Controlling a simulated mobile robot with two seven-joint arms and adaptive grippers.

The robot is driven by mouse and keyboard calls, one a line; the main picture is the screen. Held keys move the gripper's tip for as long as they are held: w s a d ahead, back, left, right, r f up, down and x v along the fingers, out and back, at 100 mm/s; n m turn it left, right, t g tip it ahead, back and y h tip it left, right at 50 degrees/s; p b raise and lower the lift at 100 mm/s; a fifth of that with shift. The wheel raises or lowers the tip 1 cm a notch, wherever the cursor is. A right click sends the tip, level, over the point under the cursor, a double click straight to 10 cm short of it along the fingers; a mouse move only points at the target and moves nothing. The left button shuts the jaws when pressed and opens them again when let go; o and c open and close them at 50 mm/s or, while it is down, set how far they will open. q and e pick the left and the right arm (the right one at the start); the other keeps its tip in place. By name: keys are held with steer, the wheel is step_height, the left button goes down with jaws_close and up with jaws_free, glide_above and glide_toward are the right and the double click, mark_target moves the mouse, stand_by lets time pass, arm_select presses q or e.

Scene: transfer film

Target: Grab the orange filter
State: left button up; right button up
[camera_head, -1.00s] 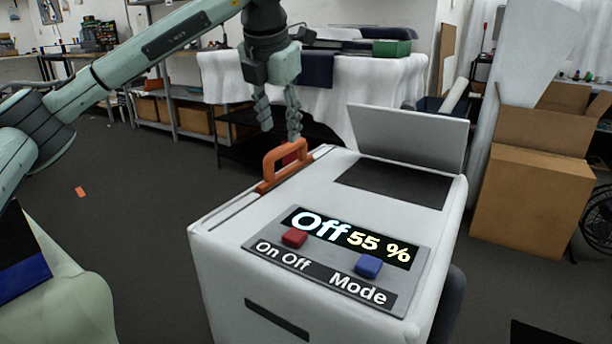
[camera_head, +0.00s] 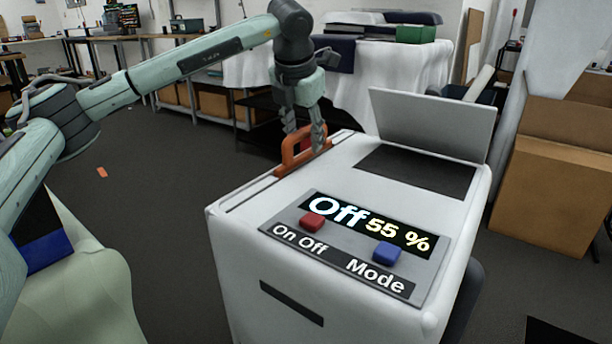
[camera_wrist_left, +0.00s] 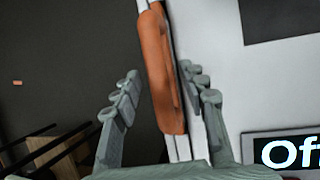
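The orange filter (camera_head: 291,166) has a loop-shaped handle and stands in a slot along the left edge of the top of a white machine (camera_head: 252,254). My left gripper (camera_head: 303,139) is open at the filter's handle, with its fingers pointing down. In the left wrist view the orange handle (camera_wrist_left: 160,72) lies between the two spread fingers (camera_wrist_left: 160,95), with a gap visible on the left side. My right gripper is not in view.
The machine has a raised grey lid (camera_head: 435,121) and a front panel with a red button (camera_head: 312,222), a blue button (camera_head: 387,253) and a display reading "Off 55 %". Cardboard boxes (camera_head: 548,190) stand at the right. A white-draped table (camera_head: 345,85) is behind. The floor at left is mostly clear.

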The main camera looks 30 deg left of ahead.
arm_select(q)
jaws_close()
steer(key=shift+r, duration=0.2)
stand_by(0.3)
